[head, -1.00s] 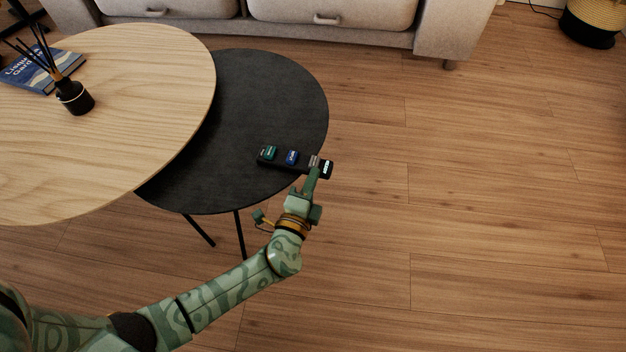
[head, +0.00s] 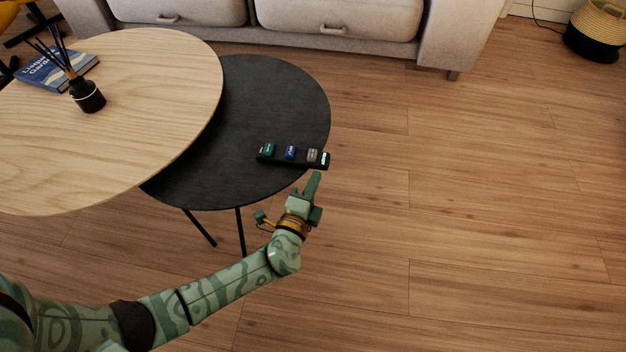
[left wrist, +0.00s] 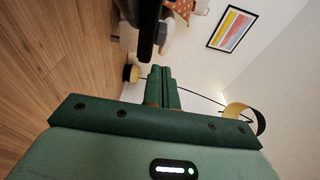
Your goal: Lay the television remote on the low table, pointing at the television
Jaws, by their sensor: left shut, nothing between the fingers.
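A long narrow black object (head: 268,158) lies near the right front edge of the dark round low table (head: 262,95). Several small labelled pieces sit along it: green, blue, grey and a pale one at its right end. I cannot tell whether it is the remote or a holder; no separate remote shows. My left gripper (head: 316,175) is shut and empty, just in front of the object's right end and apart from it in the picture. Its closed fingers (left wrist: 161,72) show in the left wrist view, beside the dark tabletop edge (left wrist: 149,30). My right gripper and the television are not in view.
A higher pale wood table (head: 150,120) overlaps the dark table on the left, with a reed diffuser (head: 87,97) and a blue book (head: 50,72). A grey sofa (head: 280,38) stands behind. A basket (head: 595,32) is at the far right. The floor at right is clear.

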